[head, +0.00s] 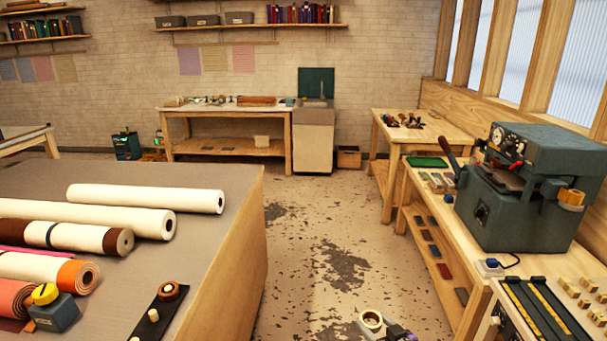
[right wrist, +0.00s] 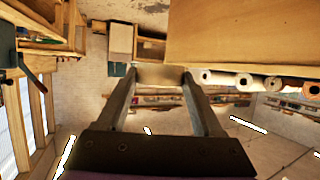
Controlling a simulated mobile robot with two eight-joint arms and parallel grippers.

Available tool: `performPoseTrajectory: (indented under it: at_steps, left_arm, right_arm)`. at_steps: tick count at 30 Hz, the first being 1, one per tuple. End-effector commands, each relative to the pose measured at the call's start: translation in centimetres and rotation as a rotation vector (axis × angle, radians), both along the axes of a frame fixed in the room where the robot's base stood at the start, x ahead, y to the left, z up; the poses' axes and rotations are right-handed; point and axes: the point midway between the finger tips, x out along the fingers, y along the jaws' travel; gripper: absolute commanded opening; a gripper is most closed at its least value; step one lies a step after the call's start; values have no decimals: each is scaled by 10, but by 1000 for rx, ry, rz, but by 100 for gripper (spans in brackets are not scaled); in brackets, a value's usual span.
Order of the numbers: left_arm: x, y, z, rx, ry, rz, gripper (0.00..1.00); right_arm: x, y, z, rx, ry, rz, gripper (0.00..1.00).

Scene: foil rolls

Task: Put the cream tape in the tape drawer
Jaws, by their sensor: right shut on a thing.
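The cream tape (head: 371,319) is a small pale roll at the bottom of the head view, right of centre, above the floor between the table and the right bench. My right gripper (head: 382,327) is shut on it, partly cut off by the lower edge. In the right wrist view the cream tape (right wrist: 160,74) shows blurred between the two fingertips of my right gripper (right wrist: 160,82). I cannot make out an open tape drawer in either view. My left gripper is not in view.
A grey-topped table (head: 215,190) with large rolls stands left. A black peg board (head: 160,312) on it carries a brown roll. A machine (head: 525,185) with a yellow-orange roll (head: 571,197) stands on the right bench (head: 455,240). The floor (head: 310,225) between is clear.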

Motion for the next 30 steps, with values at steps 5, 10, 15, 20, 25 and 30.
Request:
performPoseTrajectory:
  at_steps: [5,10,15,20,25,30]
  left_arm:
    - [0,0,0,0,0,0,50]
    - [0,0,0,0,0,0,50]
    - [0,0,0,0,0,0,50]
    - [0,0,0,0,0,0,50]
    - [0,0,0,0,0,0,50]
    - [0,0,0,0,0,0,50]
  right_arm:
    - [-12,-3,-25,-2,-1,-80,14]
    - [-26,-6,-42,-3,-3,-191,14]
    - [-35,-6,-46,-3,-3,-253,14]
    - [-41,-4,-45,-2,-3,-282,14]
    - [-44,-2,-44,0,-1,-297,14]
    - [-44,-2,-43,1,-1,-298,14]
